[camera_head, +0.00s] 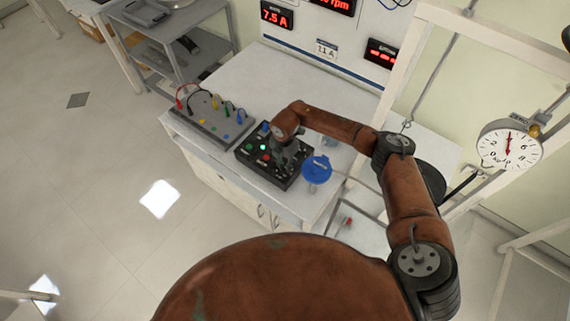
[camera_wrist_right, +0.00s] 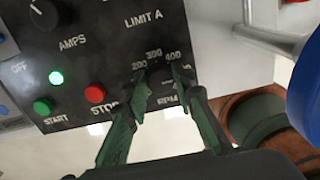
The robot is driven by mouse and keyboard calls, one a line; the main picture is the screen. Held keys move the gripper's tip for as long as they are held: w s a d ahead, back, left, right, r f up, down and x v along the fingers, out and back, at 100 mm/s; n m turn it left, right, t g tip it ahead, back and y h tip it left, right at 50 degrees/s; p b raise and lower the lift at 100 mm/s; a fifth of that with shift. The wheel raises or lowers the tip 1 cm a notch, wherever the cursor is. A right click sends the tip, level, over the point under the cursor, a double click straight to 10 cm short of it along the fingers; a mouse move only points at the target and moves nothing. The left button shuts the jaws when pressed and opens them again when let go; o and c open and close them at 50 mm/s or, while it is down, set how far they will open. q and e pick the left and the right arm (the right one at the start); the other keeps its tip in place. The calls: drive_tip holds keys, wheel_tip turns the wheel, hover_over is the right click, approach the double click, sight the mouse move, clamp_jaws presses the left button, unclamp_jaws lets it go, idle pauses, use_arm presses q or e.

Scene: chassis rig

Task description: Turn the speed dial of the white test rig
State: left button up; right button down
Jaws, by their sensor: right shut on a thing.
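My right gripper (camera_head: 284,155) reaches down over the box. Its green fingers (camera_wrist_right: 159,80) stand on either side of the dial and are shut on it. The gripper covers the dial in the head view, and its pointer cannot be made out. My left gripper is not in view.
A blue round part (camera_head: 317,168) stands right of the box. A grey box with cables (camera_head: 212,118) is to its left. Red displays (camera_head: 276,14) and a gauge (camera_head: 509,149) are beyond.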

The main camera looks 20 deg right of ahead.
sight(284, 166)
drive_tip(key=shift+s+a+f, duration=0.1)
drive_tip(key=shift+a, duration=0.1)
drive_tip(key=c, duration=1.8)
unclamp_jaws()
drive_tip(key=shift+o, duration=0.9)
drive_tip(key=shift+d, duration=0.1)
wheel_tip(284, 166, up, 12)
